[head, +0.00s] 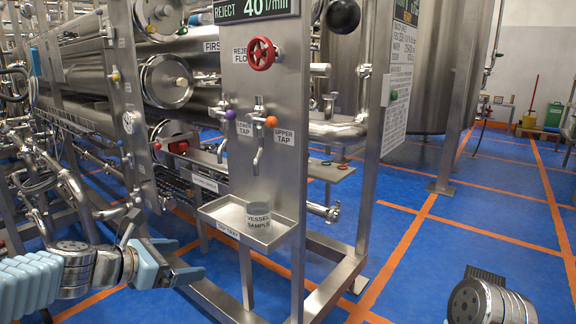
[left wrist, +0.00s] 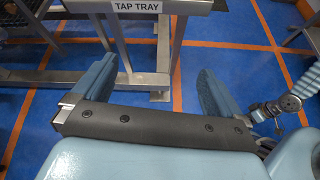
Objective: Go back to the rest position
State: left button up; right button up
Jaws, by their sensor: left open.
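My left gripper (head: 186,259) is low at the left in the head view, in front of the steel skid and left of the tap tray. Its fingers are apart with nothing between them. In the left wrist view, the two blue-padded fingers (left wrist: 158,88) stand wide apart over the floor. Part of my right arm (head: 490,302) shows at the bottom right of the head view; its gripper cannot be made out. The tap tray (head: 226,229) holds a grey vessel labelled VESSEL SAMPLE (head: 258,216), which stands upright and apart from my gripper.
A steel panel (head: 280,90) above the tray carries a red handwheel (head: 262,53), a purple-knobbed lower tap (head: 230,114) and an orange-knobbed upper tap (head: 271,121). Steel frame legs and pipework crowd the left. Blue floor (head: 480,225) with orange lines is free at the right.

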pick_arm(q)
jog(key=s+d+f+m+g+y, duration=0.1)
jog(key=s+f+m+g, duration=0.15)
jog(key=f, duration=0.65)
jog(key=s+d+f+m+g+y+p, duration=0.15)
jog(key=f+m, duration=0.25)
jog(key=f, duration=0.5)
jog(key=s+d+f+m+g+y, duration=0.15)
jog(key=f+m, duration=0.25)
jog(key=f, duration=0.5)
jog(key=s+d+f+m+g, duration=0.2)
jog(key=s+d+f+m, duration=0.1)
jog(key=s+f+m, duration=0.4)
jog(key=s+d+f+m+g, duration=0.1)
jog(key=s+d+f+m, duration=0.2)
jog(key=s+f+m, duration=0.4)
notch_tip(320, 180, down, 3)
jog(key=shift+s+d+r+g+p, duration=0.2)
jog(key=shift+s+d+g+p, duration=0.2)
jog(key=shift+s, duration=0.4)
jog(key=shift+m, duration=0.25)
